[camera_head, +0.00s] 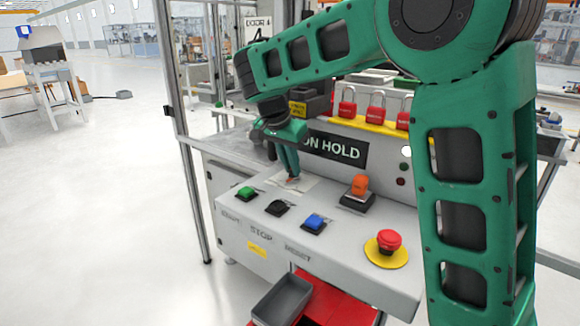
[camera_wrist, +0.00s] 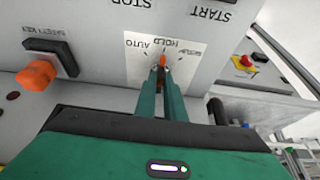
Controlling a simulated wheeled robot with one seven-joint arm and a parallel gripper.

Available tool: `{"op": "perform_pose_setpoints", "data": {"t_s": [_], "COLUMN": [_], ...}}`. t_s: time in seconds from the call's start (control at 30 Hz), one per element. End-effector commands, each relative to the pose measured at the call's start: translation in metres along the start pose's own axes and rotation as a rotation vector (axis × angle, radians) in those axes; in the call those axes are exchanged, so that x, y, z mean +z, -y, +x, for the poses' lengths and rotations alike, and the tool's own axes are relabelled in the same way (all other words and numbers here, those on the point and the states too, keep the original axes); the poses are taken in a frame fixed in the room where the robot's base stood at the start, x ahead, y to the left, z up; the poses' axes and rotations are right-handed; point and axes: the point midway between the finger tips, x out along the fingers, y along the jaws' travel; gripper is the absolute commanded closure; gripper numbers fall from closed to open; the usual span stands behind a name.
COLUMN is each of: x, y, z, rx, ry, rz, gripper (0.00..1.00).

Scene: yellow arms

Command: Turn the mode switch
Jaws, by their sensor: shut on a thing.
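The mode switch (camera_wrist: 163,60) shows as a small orange-red knob on a white plate (camera_wrist: 137,72) marked AUTO and HOLD, with a third label too unclear to read. My gripper (camera_wrist: 162,75) is shut on the switch, one green finger on each side. The fingers hide most of the knob, so its exact angle is hard to tell; its visible tip lies just below the word HOLD in the wrist view. In the head view my gripper (camera_head: 291,177) reaches down to the plate (camera_head: 306,185) at the back of the sloped panel.
Green (camera_head: 245,193), black (camera_head: 277,208) and blue (camera_head: 314,223) buttons stand in front of the switch. An orange safety key (camera_head: 360,186) and a red emergency stop (camera_head: 388,242) are to the right. A sign (camera_head: 336,149) reading "ON HOLD" and red padlocks (camera_head: 347,106) stand behind.

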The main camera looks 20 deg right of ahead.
Motion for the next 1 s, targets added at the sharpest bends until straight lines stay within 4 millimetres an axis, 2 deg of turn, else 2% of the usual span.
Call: {"op": "perform_pose_setpoints", "data": {"t_s": [0.17,0.2,0.27,0.53,0.67,0.77,1.0], "x": [-0.003,-0.003,-0.003,-0.001,-0.001,-0.001,-0.001], "y": [0.003,0.003,0.003,0.001,0.002,0.002,0.003], "z": [-0.002,-0.002,-0.002,-0.001,-0.008,-0.020,-0.066], "rx": [-0.011,-0.011,-0.010,-0.005,-0.005,-0.006,-0.008], "ry": [-0.007,-0.007,-0.006,-0.003,-0.004,-0.003,-0.004], "rz": [0.003,0.003,0.003,0.002,0.002,0.002,0.002], "gripper": [1.00,0.83,0.72,0.72,0.72,0.72,0.72]}}
